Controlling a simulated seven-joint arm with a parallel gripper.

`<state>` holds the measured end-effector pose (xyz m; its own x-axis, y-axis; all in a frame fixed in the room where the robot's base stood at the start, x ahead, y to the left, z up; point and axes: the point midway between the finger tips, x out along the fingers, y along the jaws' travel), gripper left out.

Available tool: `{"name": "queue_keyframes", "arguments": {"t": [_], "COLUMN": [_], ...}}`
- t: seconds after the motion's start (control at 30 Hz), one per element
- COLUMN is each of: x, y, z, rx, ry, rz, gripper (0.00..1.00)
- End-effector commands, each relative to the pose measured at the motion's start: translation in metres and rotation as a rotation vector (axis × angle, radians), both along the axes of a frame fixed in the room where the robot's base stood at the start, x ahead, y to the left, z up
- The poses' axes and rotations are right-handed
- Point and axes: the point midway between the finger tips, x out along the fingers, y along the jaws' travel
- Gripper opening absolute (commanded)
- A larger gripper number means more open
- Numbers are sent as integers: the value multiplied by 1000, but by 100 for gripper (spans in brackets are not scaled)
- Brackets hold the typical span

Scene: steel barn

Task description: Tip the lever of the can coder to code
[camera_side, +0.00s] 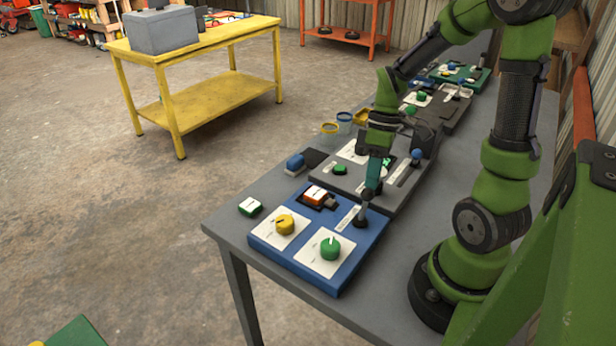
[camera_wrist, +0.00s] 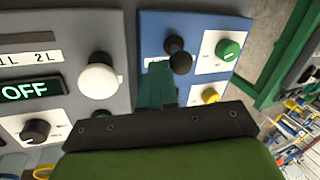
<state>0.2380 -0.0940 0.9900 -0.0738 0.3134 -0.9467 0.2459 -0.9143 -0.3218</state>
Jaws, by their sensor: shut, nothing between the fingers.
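A blue panel (camera_side: 275,238), which I take for the can coder, lies near the table's front end. It carries a black lever (camera_side: 361,219), a green knob (camera_side: 330,248), a yellow knob (camera_side: 285,224) and an orange-and-white block. The lever with its black ball (camera_wrist: 181,63) also shows in the wrist view on the blue panel (camera_wrist: 205,22); its label is partly covered and unreadable. My gripper (camera_side: 369,193) is shut and empty, pointing down just above and beside the lever. In the wrist view its teal fingers (camera_wrist: 156,80) reach close beside the ball; contact cannot be told.
A grey panel (camera_side: 380,200) sits right behind the blue one, with a blue-topped lever. The wrist view shows its white ball knob (camera_wrist: 98,78) and a display (camera_wrist: 30,90) reading OFF.

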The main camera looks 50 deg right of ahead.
Motion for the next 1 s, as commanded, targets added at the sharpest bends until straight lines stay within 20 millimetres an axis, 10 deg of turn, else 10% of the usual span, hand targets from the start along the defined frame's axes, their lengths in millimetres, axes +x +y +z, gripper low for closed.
{"name": "queue_keyframes", "arguments": {"t": [1.0], "x": [0], "y": [63], "z": [14], "rx": [-125], "ry": [0], "rz": [-1], "gripper": [0]}}
